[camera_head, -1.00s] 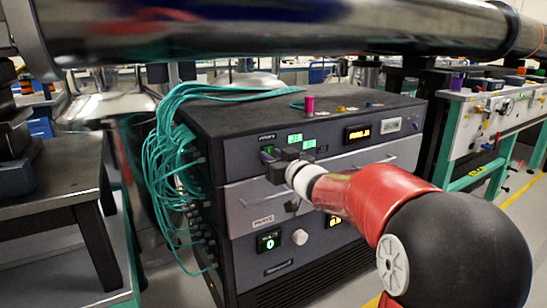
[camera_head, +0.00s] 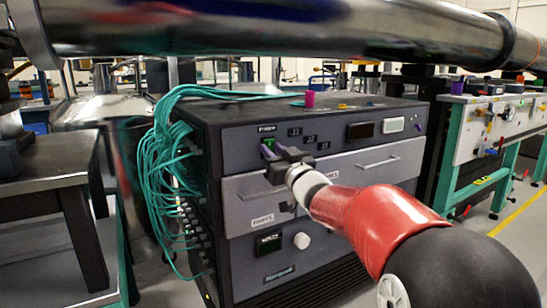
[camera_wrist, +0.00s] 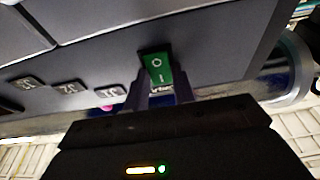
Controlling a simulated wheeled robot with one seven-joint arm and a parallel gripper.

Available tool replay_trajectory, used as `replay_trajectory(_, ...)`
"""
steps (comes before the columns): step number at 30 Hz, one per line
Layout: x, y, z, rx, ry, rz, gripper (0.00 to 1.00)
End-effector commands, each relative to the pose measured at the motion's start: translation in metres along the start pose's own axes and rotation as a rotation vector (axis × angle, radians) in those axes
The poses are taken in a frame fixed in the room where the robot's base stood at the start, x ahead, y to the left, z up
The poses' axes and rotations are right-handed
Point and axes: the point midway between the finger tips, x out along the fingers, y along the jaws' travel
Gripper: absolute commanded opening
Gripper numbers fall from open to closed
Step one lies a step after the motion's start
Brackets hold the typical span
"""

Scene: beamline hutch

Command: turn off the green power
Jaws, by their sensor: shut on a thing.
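The green power switch (camera_head: 268,141) is a small rocker at the upper left of the dark equipment rack's front (camera_head: 235,150). In the wrist view the green switch (camera_wrist: 156,67) shows its O and I marks, with the O end farther from my fingers. My gripper (camera_head: 268,152) is at the switch, its fingertips closed at the rocker's lower end. In the wrist view the gripper (camera_wrist: 154,93) reaches up to the I end, which the fingertips partly hide.
Small dark numbered switches (camera_wrist: 70,88) sit beside the green one. Below are a grey drawer (camera_head: 345,170) and a white knob (camera_head: 302,240). Teal cables (camera_head: 165,190) hang on the rack's left side. A large metal pipe (camera_head: 270,35) crosses above. A magenta post (camera_head: 310,98) stands on top.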

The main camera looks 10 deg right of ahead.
Motion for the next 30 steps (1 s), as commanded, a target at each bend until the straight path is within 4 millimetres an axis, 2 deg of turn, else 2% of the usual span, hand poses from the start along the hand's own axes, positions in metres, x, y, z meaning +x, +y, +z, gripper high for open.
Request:
replay_trajectory(4, 0.0, 0.0, 0.0, 0.0, -0.001, -0.001, 0.03)
replay_trajectory(5, 0.0, 0.0, 0.0, 0.0, -0.001, -0.001, 0.28)
replay_trajectory(9, 0.0, 0.0, 0.0, 0.0, -0.001, -0.001, 0.46)
replay_trajectory(20, -0.005, 0.0, 0.0, 0.0, -0.002, 0.001, 0.47)
replay_trajectory(30, -0.059, 0.0, 0.0, -0.001, -0.002, 0.001, 0.47)
